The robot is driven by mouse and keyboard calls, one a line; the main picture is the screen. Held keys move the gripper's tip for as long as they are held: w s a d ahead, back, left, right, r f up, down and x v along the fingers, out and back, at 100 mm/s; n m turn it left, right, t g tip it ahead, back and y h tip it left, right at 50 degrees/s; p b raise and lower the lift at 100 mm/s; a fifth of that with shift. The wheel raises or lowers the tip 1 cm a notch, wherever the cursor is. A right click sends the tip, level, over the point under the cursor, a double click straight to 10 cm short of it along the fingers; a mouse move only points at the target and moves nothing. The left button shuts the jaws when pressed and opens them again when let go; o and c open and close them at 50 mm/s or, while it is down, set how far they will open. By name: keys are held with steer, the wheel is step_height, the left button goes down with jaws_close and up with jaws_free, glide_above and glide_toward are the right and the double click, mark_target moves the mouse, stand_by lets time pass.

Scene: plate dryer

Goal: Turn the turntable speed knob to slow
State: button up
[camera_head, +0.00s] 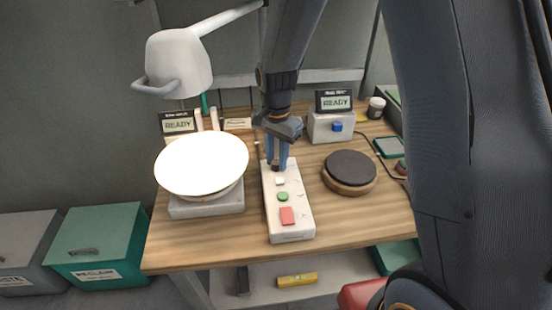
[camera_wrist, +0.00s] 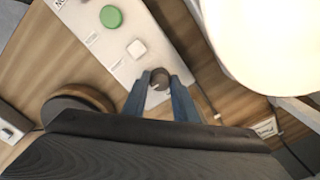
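A white control panel (camera_head: 297,212) lies on the wooden table, with a white button (camera_head: 280,181), a green button (camera_head: 283,197) and a red button (camera_head: 287,216). A round dark brown knob (camera_wrist: 160,76) is at the panel's far end, shown in the wrist view. The knob's setting is not readable.
A bright white round plate (camera_head: 202,163) sits on a grey base left of the panel. A white lamp-like hood (camera_head: 178,62) hangs above it. A grey box with a blue button (camera_head: 337,127) and a READY display (camera_head: 336,103) stand behind the turntable. Table in front of the turntable is clear.

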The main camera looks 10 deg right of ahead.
steer(key=c, duration=0.3)
steer(key=shift+n, duration=0.3)
steer(key=n, duration=0.3)
steer(key=shift+n, duration=0.3)
steer(key=n+p, duration=0.1)
steer(key=n, duration=1.2)
steer(key=shift+n, duration=0.3)
